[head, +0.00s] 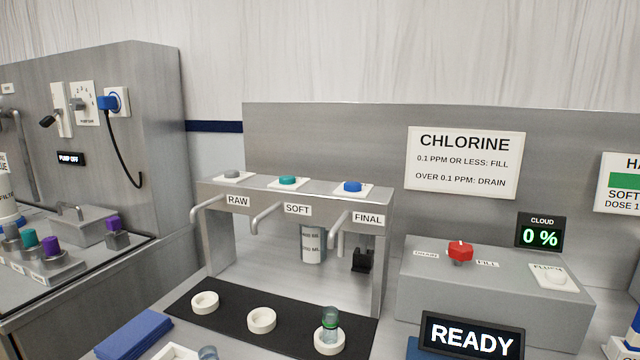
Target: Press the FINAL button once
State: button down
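The FINAL button is a blue round button (352,187) on a white plate, at the right end of the steel dispenser's top ledge. The label FINAL (367,218) is on the ledge's front face below it. A teal button (287,180) sits above SOFT and a grey button (232,173) above RAW. A small greenish clear vessel (330,321) stands upright in the right white ring on the black mat, near the area below the FINAL spout (339,230). My gripper is not in view.
Three spouts stick out from the dispenser's front. To the right, a steel box (420,295) carries a red knob (460,250) and a white FLUSH button (553,278). A CLOUD display (541,232) reads 0 %, and a screen (471,337) reads READY. A blue cloth (135,333) lies at front left.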

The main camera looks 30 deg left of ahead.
aim_at(351, 186)
jog(key=u, duration=1.45)
jog(key=i+j, duration=0.3)
jog(key=i, duration=0.25)
jog(key=i+j, duration=0.3)
jog(key=i, duration=0.2)
jog(key=u, duration=0.05)
